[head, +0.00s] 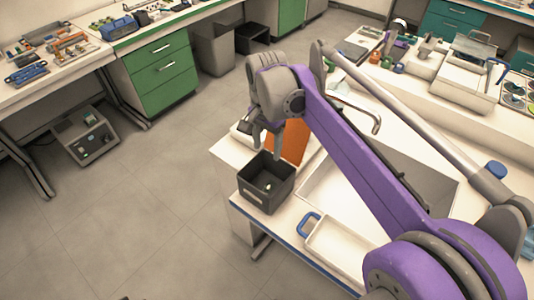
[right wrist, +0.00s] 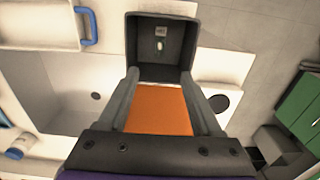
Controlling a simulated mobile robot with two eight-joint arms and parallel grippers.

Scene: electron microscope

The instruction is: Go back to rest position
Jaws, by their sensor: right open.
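My right gripper (head: 266,143) hangs at the end of my purple arm, above the back edge of a black bin (head: 266,204). Its jaws are open, and I see nothing held between them. In the right wrist view, its two grey fingers (right wrist: 159,74) stand apart, with the black bin (right wrist: 190,42) beyond their tips. A small pale item (right wrist: 159,45) lies in the bin. My left gripper is not in view.
An orange panel (head: 296,140) stands behind the bin and shows between the fingers in the wrist view (right wrist: 158,110). A white tray (head: 345,246) with a blue handle lies right of the bin. A sink basin (head: 325,190) is below my arm.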

